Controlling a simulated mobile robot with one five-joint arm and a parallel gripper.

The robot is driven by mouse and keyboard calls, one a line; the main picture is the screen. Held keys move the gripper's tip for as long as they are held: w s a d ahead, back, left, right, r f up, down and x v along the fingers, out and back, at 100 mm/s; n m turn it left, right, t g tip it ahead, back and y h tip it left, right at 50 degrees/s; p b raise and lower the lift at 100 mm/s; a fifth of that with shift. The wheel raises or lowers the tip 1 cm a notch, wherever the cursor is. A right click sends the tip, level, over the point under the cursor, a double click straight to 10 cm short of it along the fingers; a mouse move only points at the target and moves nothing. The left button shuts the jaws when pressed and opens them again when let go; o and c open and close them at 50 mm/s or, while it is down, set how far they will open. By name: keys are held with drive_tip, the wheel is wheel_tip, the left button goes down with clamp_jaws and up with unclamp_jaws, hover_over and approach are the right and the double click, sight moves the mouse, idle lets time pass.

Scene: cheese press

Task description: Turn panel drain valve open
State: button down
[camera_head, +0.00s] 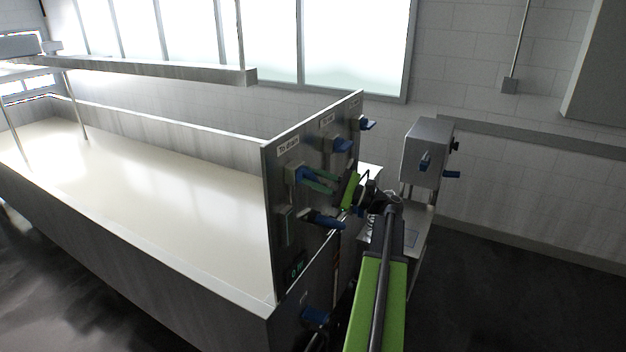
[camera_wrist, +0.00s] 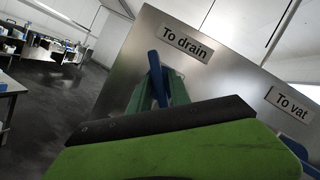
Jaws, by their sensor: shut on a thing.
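The panel (camera_head: 342,128) is an upright steel plate at the end of a long vat. Its drain valve has a blue handle (camera_head: 306,173) just under the "To drain" label (camera_head: 288,146). In the wrist view the same blue handle (camera_wrist: 155,66) rises between two green fingers below the label (camera_wrist: 185,43). My gripper (camera_head: 319,182) reaches the panel from the right and is shut on this handle. In the wrist view the gripper (camera_wrist: 160,91) has one finger on each side of it. My green gripper body hides the handle's lower part there.
Other blue handles stick out nearby: one lower on the panel (camera_head: 324,220), and two at upper right (camera_head: 342,145) (camera_head: 367,125). A "To vat" label (camera_wrist: 292,101) is at right in the wrist view. A steel box on a stand (camera_head: 428,150) stands right of the panel.

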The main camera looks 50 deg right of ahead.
drive_tip(key=m+t+h+b, duration=0.1)
drive_tip(key=m, duration=0.2)
drive_tip(key=m+t+h, duration=0.1)
drive_tip(key=m, duration=0.2)
drive_tip(key=shift+a+f+b, duration=0.1)
drive_tip(key=shift+a+b, duration=0.05)
drive_tip(key=shift+b, duration=0.25)
drive_tip(key=shift+m+t+h, duration=0.3)
drive_tip(key=shift+m+h, duration=0.45)
drive_tip(key=shift+m, duration=0.65)
drive_tip(key=shift+m+t+h, duration=0.3)
drive_tip(key=shift+m+h, duration=0.45)
drive_tip(key=shift+m, duration=0.65)
drive_tip(key=c, duration=1.5)
unclamp_jaws()
drive_tip(key=shift+o, duration=0.2)
drive_tip(key=shift+s, duration=0.1)
